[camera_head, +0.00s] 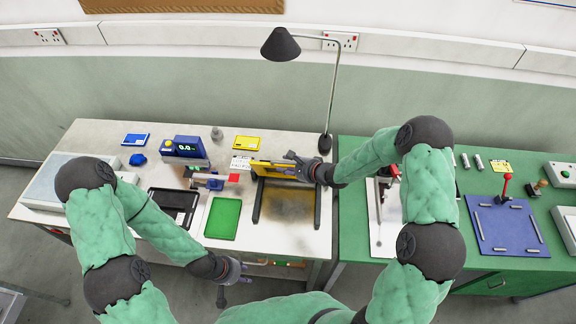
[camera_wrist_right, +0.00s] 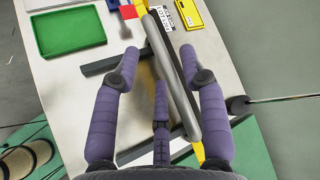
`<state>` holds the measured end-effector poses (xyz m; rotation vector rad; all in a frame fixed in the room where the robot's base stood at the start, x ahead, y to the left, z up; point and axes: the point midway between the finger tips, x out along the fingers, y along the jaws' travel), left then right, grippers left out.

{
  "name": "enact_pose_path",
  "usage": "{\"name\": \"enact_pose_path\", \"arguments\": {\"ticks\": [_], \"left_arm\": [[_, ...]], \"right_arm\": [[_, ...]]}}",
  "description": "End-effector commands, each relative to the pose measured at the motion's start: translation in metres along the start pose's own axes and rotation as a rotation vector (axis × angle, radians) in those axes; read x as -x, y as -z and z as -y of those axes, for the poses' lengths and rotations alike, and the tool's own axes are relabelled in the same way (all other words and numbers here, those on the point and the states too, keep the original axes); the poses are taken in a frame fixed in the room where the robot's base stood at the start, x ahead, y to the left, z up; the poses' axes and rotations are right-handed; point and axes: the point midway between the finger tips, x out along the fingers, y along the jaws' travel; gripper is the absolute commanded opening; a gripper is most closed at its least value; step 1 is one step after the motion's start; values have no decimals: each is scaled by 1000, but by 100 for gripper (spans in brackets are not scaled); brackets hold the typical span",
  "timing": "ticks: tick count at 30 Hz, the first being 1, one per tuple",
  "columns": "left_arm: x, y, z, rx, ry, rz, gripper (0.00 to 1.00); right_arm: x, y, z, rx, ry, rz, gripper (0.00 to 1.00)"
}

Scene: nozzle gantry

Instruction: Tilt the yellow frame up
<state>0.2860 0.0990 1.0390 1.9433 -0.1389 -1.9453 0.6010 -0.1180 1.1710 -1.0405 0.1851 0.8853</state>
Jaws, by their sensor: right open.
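The yellow frame (camera_head: 272,168) shows nearly edge-on in the head view and looks raised, at the far end of two dark rails (camera_head: 257,204). In the right wrist view a long grey bar (camera_wrist_right: 176,85) runs between my fingers, with yellow parts (camera_wrist_right: 199,151) beneath it. My right gripper (camera_head: 293,166) is at the frame's right end in the head view. Its fingers (camera_wrist_right: 160,58) are spread on either side of the bar, with gaps showing. My left gripper (camera_head: 225,287) hangs near the table's front edge, away from the frame. Its finger opening is unclear.
A green tray (camera_head: 223,218) and a black tray (camera_head: 174,205) lie left of the rails. A black desk lamp (camera_head: 325,142) stands behind right. A green table (camera_head: 365,262) adjoins on the right. The stained patch between the rails (camera_head: 287,204) is clear.

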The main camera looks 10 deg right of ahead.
Motion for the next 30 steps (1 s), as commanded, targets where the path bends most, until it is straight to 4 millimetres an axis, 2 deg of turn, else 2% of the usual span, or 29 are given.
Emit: {"name": "enact_pose_path", "arguments": {"ticks": [5,8,21,25,30], "left_arm": [[0,0,0,0,0,0,40],[0,0,0,0,0,0,40],[0,0,0,0,0,0,40],[0,0,0,0,0,0,40],[0,0,0,0,0,0,40]], "right_arm": [[3,0,0,0,0,-1,43],[13,1,1,-1,1,-2,43],[95,1,1,-1,3,-3,43],[110,0,0,0,1,-1,43],[119,0,0,0,0,0,43]]}}
